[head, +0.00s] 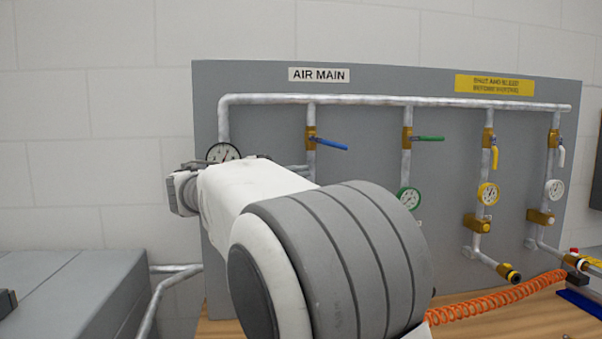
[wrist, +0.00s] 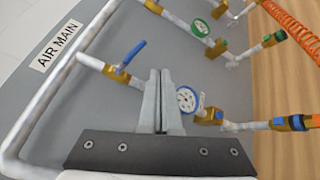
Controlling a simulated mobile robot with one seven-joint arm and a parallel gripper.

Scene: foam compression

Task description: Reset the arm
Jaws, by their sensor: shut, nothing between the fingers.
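My gripper (wrist: 160,74) is shut in the wrist view, its two grey fingers together with nothing between them. The fingers point at the grey panel (wrist: 60,100), beside a valve with a blue handle (wrist: 131,53) on the left and a small white gauge (wrist: 187,98) on the right. I cannot tell how far the fingertips are from the panel. In the head view my white and grey arm covers the lower middle of the panel (head: 250,77), and the fingers cannot be made out there.
The panel carries a top pipe (head: 380,101) with blue (head: 328,144), green (head: 430,138), yellow (head: 495,157) and white (head: 562,156) valve handles. Gauges hang below. An orange coiled hose (head: 490,297) lies on the wooden bench (head: 530,322). A grey box (head: 65,285) stands at left.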

